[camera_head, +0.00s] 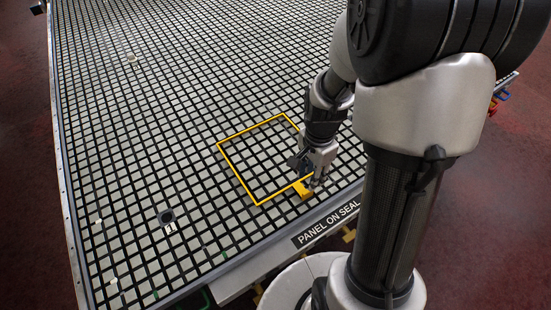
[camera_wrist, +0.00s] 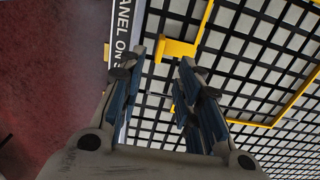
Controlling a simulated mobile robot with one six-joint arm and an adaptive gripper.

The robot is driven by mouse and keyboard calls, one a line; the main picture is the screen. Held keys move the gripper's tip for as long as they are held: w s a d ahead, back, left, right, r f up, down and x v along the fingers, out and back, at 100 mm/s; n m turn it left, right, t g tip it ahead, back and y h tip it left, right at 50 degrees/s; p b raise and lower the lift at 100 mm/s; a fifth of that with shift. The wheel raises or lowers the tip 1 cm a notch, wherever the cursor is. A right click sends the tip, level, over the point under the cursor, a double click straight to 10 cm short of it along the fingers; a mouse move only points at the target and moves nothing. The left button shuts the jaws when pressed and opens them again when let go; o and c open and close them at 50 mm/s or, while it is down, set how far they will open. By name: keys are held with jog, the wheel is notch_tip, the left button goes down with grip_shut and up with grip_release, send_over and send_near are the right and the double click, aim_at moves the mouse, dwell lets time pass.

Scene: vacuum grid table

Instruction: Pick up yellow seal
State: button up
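The yellow seal (camera_head: 237,175) is a thin square frame lying on the grid table, with a wider yellow tab at its near corner. The tab also shows in the wrist view (camera_wrist: 178,49), just beyond my fingertips. My gripper (camera_head: 313,183) is above the table by the tab, at the seal's near right side. In the wrist view my gripper (camera_wrist: 174,56) is open, with a clear gap between its two fingers and nothing held. The arm and gripper hide part of the seal's right side in the head view. I cannot tell whether the fingertips touch the tab.
The black-lined grid table (camera_head: 130,130) is mostly clear. A small dark fitting (camera_head: 167,217) sits at its lower left. Coloured items (camera_head: 498,97) hang at the table's right edge. The floor is red.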

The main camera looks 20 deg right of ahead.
aim_at(308, 191)
notch_tip(308, 191, down, 10)
jog(key=b, duration=0.3)
jog(key=shift+r+b, duration=0.15)
jog(key=shift+b, duration=0.2)
jog(key=shift+r, duration=0.1)
jog(key=shift+c, duration=0.6)
grip_shut()
